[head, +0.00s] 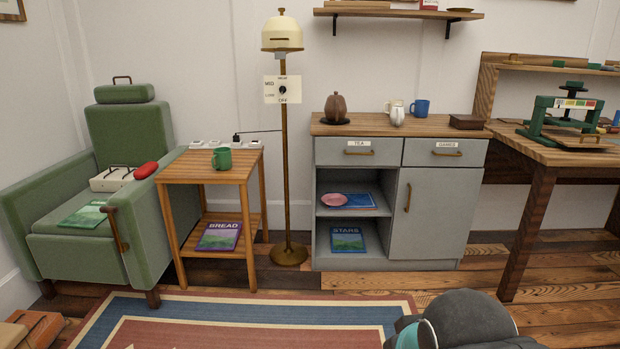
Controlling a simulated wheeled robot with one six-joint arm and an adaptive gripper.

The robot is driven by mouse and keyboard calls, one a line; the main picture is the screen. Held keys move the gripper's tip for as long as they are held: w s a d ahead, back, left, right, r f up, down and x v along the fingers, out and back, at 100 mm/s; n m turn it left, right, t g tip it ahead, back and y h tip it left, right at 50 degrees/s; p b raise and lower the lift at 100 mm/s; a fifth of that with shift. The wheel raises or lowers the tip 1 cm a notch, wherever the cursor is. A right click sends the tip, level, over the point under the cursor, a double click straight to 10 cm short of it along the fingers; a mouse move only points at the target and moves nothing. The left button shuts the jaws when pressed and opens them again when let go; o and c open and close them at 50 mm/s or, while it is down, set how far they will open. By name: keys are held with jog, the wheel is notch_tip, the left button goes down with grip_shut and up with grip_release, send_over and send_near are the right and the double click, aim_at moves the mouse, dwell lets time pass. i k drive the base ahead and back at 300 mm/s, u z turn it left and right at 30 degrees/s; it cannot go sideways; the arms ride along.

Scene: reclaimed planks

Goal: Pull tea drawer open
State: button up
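The tea drawer (330,157) is the left of two drawers at the top of a grey cabinet (313,215) with a wooden top. It looks shut, its front level with the drawer beside it. A white label reading TEA (359,143) sits above its brass bar handle (358,153). My gripper is not in view. Only a dark rounded part of my arm with a teal band shows at the bottom right, well in front of the cabinet and apart from it.
The games drawer (420,155) is to the right, above a closed door. A floor lamp (284,190) stands left of the cabinet. A workbench (540,150) is at right. A rug (240,310) and clear plank floor lie in front.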

aim_at(355, 150)
jog(key=z, duration=0.4)
jog(key=i, duration=1.5)
jog(key=z, duration=0.35)
